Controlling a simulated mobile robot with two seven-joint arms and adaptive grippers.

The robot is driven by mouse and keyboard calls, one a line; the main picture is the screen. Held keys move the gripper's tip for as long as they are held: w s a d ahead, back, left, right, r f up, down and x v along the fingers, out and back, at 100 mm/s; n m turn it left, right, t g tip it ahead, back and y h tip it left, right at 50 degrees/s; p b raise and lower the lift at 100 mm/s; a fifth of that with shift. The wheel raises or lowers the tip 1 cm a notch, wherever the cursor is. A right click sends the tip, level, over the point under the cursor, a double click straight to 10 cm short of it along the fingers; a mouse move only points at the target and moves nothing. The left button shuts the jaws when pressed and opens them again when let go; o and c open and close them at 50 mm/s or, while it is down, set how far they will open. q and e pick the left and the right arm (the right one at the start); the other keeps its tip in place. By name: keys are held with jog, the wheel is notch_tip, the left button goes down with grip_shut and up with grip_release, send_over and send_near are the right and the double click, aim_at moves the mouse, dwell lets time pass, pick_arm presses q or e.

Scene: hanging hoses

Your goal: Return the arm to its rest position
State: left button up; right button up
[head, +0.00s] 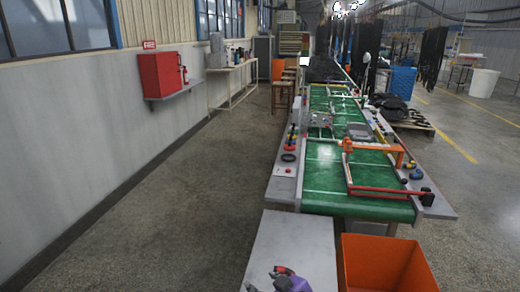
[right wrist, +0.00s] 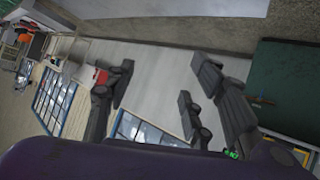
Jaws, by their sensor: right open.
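My right gripper (right wrist: 160,85) is open in the right wrist view. My left gripper is not in clear view. Dark hoses (head: 432,52) hang at the back right in the head view.
A green conveyor table (head: 325,170) with an orange and red frame (head: 375,190) runs away ahead. An orange bin (head: 388,265) stands at front right, beside the grey tabletop (head: 290,240). A red box (head: 160,75) is on the left wall. The floor at left is clear.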

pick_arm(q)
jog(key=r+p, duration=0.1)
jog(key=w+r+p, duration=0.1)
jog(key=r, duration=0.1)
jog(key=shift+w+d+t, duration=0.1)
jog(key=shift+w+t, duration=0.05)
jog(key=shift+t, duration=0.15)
pick_arm(e)
jog(key=s+d+f+m+h, duration=0.2)
jog(key=s+d+f, duration=0.3)
jog(key=s, duration=0.6)
jog(key=s+d+f+m+h, duration=0.2)
jog(key=s+d+f+m, duration=0.2)
jog(key=s+d, duration=0.3)
jog(key=s+d+f+m+g+h, duration=0.1)
jog(key=s+d+f, duration=0.5)
jog(key=s, duration=1.1)
jog(key=shift+f+m+h, duration=0.35)
jog(key=shift+m+h, duration=0.15)
jog(key=shift+m, duration=0.4)
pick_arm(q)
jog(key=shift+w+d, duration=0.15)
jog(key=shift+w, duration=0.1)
pick_arm(e)
jog(key=shift+s, duration=0.15)
